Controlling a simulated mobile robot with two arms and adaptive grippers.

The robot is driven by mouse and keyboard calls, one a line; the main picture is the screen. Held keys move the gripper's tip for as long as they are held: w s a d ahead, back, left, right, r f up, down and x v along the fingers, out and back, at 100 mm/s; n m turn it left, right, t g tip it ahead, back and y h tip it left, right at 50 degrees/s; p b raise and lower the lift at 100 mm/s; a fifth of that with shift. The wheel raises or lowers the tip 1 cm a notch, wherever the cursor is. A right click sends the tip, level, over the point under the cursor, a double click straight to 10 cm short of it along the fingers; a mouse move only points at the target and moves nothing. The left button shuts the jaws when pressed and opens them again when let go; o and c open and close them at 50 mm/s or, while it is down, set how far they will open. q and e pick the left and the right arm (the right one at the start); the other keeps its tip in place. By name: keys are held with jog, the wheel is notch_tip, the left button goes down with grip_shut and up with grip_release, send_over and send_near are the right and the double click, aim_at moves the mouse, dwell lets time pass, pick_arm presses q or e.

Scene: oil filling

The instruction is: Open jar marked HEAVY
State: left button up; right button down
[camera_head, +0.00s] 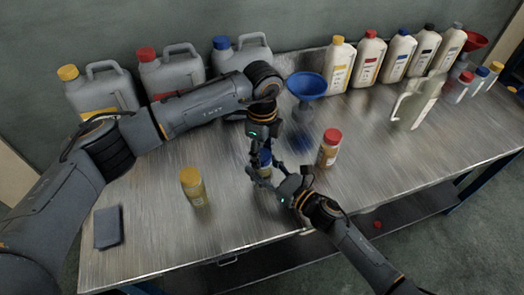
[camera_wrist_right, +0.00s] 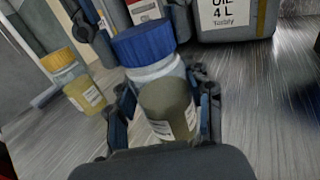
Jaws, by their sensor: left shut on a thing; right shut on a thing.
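A jar (camera_wrist_right: 167,100) with a blue lid (camera_wrist_right: 148,42) stands in the middle of the right wrist view, with greyish-brown contents and a pale label whose text I cannot read. My right gripper (camera_wrist_right: 160,125) is shut around its body, one finger on each side. In the head view the jar (camera_head: 265,158) is mostly hidden between my grippers. My left gripper (camera_head: 258,160) comes from above and is shut at the blue lid. A yellow-lidded jar (camera_head: 193,186) stands to the left, and a red-lidded jar (camera_head: 328,148) to the right. No HEAVY marking is readable.
Grey canisters (camera_head: 170,68) stand along the back left of the metal table (camera_head: 225,232). A blue funnel (camera_head: 306,86), several white bottles (camera_head: 368,60) and a clear jug (camera_head: 415,100) are at the back and right. A dark pad (camera_head: 108,227) lies front left. The front right is clear.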

aim_at(262, 154)
pick_arm(q)
jog(key=shift+n, duration=0.3)
jog(key=shift+r, duration=0.2)
dwell(0.3)
jog(key=shift+r, duration=0.9)
jog(key=shift+r, duration=0.1)
jog(key=shift+r, duration=1.9)
pick_arm(e)
jog(key=shift+c, duration=2.3)
grip_release()
